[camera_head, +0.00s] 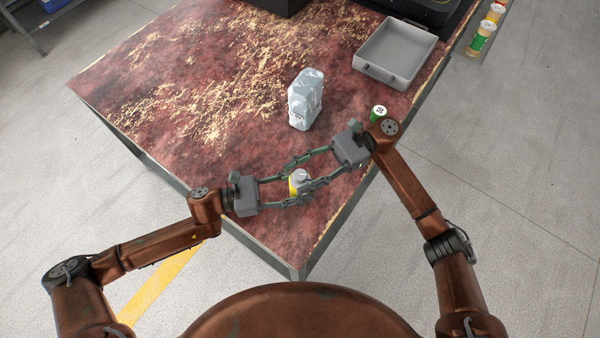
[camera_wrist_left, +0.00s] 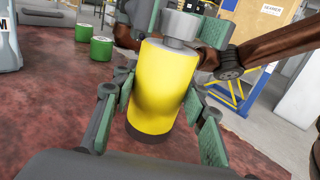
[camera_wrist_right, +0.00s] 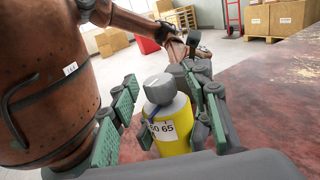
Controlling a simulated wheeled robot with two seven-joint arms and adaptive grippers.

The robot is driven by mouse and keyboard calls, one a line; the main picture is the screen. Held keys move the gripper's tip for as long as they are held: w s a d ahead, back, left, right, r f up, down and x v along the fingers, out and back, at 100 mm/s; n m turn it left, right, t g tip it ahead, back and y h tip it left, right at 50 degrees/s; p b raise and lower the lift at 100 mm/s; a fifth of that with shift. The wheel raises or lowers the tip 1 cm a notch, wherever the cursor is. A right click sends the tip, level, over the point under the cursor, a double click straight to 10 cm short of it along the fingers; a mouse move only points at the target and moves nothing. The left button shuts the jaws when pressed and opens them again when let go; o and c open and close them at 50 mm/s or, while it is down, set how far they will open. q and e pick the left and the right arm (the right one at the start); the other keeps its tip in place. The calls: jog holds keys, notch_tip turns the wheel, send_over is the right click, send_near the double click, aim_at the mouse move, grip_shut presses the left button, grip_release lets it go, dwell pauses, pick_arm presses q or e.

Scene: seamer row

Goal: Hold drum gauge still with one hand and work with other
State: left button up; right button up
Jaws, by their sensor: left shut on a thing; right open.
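The drum gauge (camera_head: 300,183) is a yellow cylinder with a grey top, standing near the table's front corner. My left gripper (camera_head: 299,191) is shut on it from the left. In the left wrist view the yellow body (camera_wrist_left: 163,85) stands upright between the green finger pads. My right gripper (camera_head: 297,174) is open, with its fingers reaching around the gauge from the right. The right wrist view shows the gauge's white label (camera_wrist_right: 162,131) reading "50 65" and a grey knob (camera_wrist_right: 159,89) on top. Finger contact is partly hidden where the grippers overlap.
A silvery wrapped pack (camera_head: 305,99) stands behind the grippers. A grey tray (camera_head: 368,70) lies at the table's back right. A green can (camera_head: 378,113) stands close to my right wrist. More cans (camera_head: 482,40) stand beyond the right edge. The table's left part is clear.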

jog(key=shift+c, duration=0.4)
grip_shut()
